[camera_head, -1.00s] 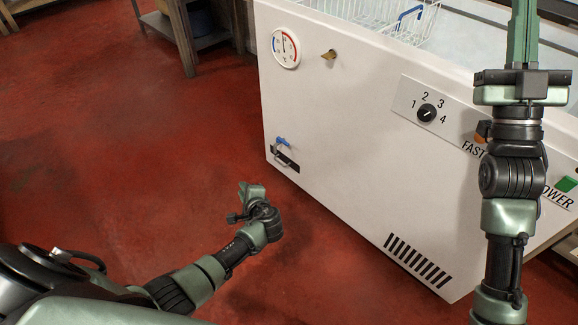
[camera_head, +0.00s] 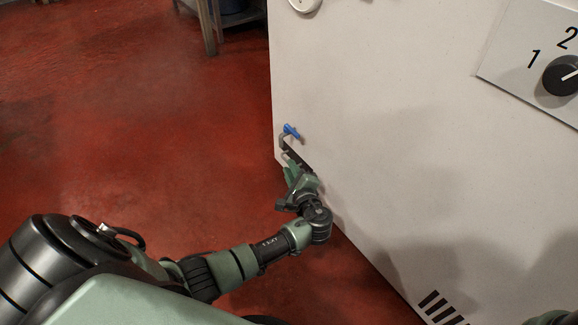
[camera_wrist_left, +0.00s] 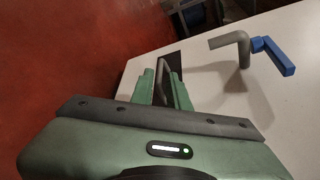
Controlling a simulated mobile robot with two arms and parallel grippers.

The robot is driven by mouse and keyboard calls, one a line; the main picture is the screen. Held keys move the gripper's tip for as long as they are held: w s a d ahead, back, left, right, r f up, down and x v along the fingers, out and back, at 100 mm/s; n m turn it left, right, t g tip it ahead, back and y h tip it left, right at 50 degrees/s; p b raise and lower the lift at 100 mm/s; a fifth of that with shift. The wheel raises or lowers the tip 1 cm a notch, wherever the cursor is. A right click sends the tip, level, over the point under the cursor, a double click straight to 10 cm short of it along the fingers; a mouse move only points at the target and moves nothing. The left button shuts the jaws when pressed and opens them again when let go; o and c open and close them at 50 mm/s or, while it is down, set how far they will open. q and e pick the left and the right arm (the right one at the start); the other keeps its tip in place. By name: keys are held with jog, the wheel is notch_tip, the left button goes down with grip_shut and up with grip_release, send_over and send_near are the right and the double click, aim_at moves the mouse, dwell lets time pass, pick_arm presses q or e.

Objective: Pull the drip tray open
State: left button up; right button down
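The drip tray (camera_head: 297,158) shows as a dark slot low on the white freezer's left end. In the left wrist view its grey loop handle (camera_wrist_left: 161,72) stands out from the dark tray front (camera_wrist_left: 175,62). My left gripper (camera_head: 291,174) is at the tray; it also shows in the left wrist view (camera_wrist_left: 162,84). Its two green fingers are apart, with the handle between them. I cannot tell whether they touch it. The gripper hides part of the tray in the head view. My right gripper is out of view.
A grey drain spout with a blue tap (camera_head: 291,130) sticks out just above the tray; it is close to the gripper in the left wrist view (camera_wrist_left: 272,56). The white freezer (camera_head: 400,150) fills the right. The red floor (camera_head: 130,120) is clear at the left.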

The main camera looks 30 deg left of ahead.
pick_arm(q)
jog(key=b+x, duration=0.1)
jog(key=x, duration=0.1)
jog(key=b+x, duration=0.1)
jog(key=shift+w+a+f, duration=0.2)
jog(key=shift+w+f, duration=0.05)
jog(key=shift+f, duration=0.05)
jog(key=shift+w+a+r, duration=0.1)
jog(key=shift+w+a, duration=0.1)
jog(key=shift+a, duration=0.1)
grip_shut()
jog(key=shift+d, duration=0.1)
dwell(0.8)
